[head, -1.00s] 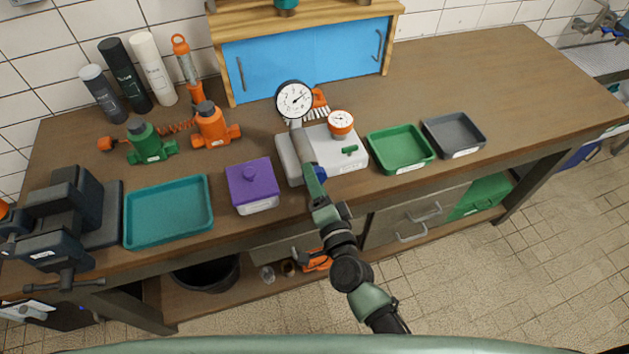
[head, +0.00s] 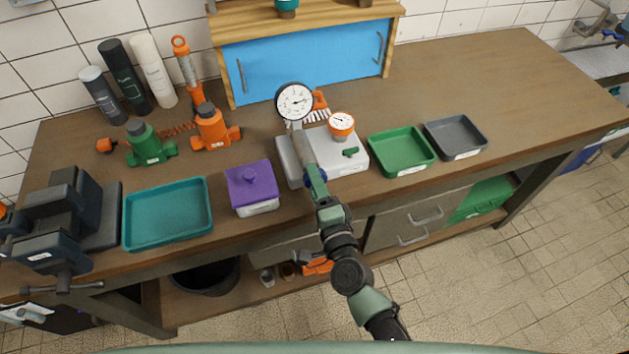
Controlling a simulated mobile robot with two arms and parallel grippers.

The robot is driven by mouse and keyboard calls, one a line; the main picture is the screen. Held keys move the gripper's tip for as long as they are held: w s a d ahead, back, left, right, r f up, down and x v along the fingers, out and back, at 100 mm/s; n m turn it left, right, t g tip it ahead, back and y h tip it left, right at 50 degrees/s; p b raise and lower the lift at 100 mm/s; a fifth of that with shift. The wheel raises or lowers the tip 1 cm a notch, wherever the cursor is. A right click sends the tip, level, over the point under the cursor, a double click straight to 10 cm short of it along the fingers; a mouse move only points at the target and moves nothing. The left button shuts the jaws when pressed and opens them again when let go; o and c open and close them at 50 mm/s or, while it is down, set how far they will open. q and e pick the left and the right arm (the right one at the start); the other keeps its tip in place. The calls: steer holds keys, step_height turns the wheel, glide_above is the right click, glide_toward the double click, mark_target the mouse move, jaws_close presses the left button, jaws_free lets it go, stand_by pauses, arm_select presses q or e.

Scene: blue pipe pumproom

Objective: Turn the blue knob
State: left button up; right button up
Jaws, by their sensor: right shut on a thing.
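The blue knob (head: 321,175) sits at the front of a grey and white device (head: 342,158) on the workbench. It is small and largely covered by my right gripper. My right gripper (head: 314,177) reaches in from the bottom and is shut on the blue knob. A large white dial gauge (head: 295,101) stands on the device's grey pipe, above the knob. My left gripper is not in view.
A purple lidded box (head: 252,187) and a teal tray (head: 168,213) stand left of the device. A green tray (head: 401,151) and a grey tray (head: 455,137) stand to the right. A dark vise (head: 62,225) is at far left. The bench's right end is clear.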

steer(key=o, duration=1.4)
steer(key=shift+c, duration=0.2)
steer(key=b+v, duration=0.1)
steer(key=v, duration=0.6)
steer(key=shift+s+d+b, duration=0.15)
steer(key=shift+s+b, duration=0.15)
steer(key=shift+s, duration=0.05)
steer(key=s+d+f+n+g+h, duration=0.1)
steer(key=s+d+f+n+g, duration=0.2)
steer(key=f, duration=0.8)
steer(key=s+d+f+n+g, duration=0.2)
steer(key=s+f+n+g, duration=0.15)
steer(key=f, duration=0.75)
steer(key=s+d+f+n+g+h, duration=0.1)
steer(key=s+d+f+n+g, duration=0.3)
steer(key=f, duration=0.8)
steer(key=s+d+f+n+g+h, duration=0.1)
steer(key=s+d+f, duration=0.3)
steer(key=s, duration=0.4)
steer(key=s+d+f+n+g+h, duration=0.1)
steer(key=s+d+f+n+g, duration=0.1)
steer(key=s+f, duration=0.4)
steer(key=s+d+f+n+g+h, duration=0.1)
steer(key=s+d+f, duration=0.4)
steer(key=s, duration=0.6)
steer(key=shift+s+d+f+n+g+h, duration=0.25)
steer(key=shift+d+f+n+g, duration=0.2)
steer(key=shift+n+g, duration=0.45)
